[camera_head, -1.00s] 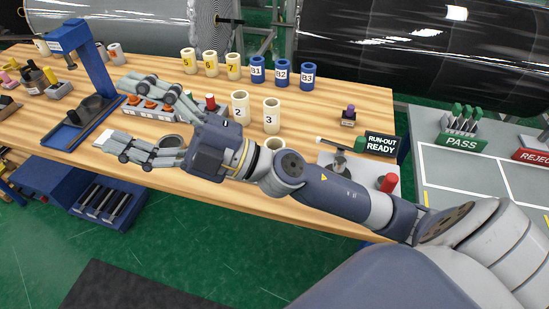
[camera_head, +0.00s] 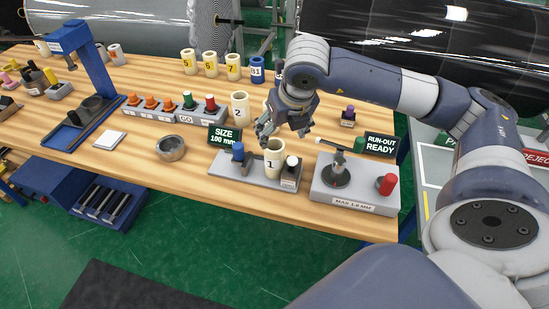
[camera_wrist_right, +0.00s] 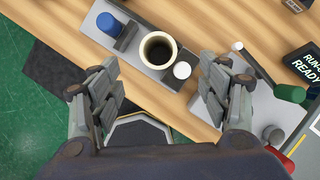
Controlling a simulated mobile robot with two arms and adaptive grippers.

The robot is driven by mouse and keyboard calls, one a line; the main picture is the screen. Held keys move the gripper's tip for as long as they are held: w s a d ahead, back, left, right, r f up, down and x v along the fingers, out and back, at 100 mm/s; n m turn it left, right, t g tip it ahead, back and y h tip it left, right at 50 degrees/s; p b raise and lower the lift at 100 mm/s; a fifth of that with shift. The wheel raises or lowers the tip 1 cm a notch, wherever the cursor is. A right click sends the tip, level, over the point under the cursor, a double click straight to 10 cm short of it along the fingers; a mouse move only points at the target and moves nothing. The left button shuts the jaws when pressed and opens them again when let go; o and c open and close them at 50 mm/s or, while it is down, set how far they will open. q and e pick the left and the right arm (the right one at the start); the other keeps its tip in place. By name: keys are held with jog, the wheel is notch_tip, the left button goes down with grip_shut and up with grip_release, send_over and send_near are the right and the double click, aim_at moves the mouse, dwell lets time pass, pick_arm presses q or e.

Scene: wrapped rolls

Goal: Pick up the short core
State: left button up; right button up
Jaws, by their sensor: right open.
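A cream core marked 1 (camera_head: 273,163) stands upright on the grey size gauge (camera_head: 228,171), between a blue knob and a white-topped post. In the right wrist view the core (camera_wrist_right: 158,49) shows its open round mouth. Cream core 2 (camera_head: 240,108) stands farther back on the table; another core beside it is mostly hidden by my gripper. Which core is the short one, I cannot tell for sure. My right gripper (camera_head: 284,131) is open and empty, just above and behind core 1. In the wrist view its fingers (camera_wrist_right: 162,78) are spread wide. My left gripper is not in view.
The run-out gauge (camera_head: 357,192), with a red knob, stands right of the size gauge. The SIZE 100 mm sign (camera_head: 225,137) is close behind. A metal bowl (camera_head: 171,148) lies left. Several yellow-marked and blue cores line the back. Bare wood lies front left.

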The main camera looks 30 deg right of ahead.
aim_at(275, 145)
jog(key=p+x, duration=0.1)
jog(key=x, duration=0.3)
jog(key=shift+w+f, duration=0.1)
jog(key=shift+f, duration=0.15)
jog(key=shift+w+f, duration=0.1)
jog(key=shift+f, duration=0.1)
jog(key=p+x, duration=0.2)
jog(key=x, duration=0.2)
jog(key=shift+w+f, duration=0.1)
jog(key=shift+w, duration=0.15)
jog(key=shift+w+f, duration=0.1)
jog(key=shift+f, duration=0.15)
jog(key=shift+r, duration=0.1)
jog(key=c, duration=1.5)
jog(key=shift+c, duration=0.2)
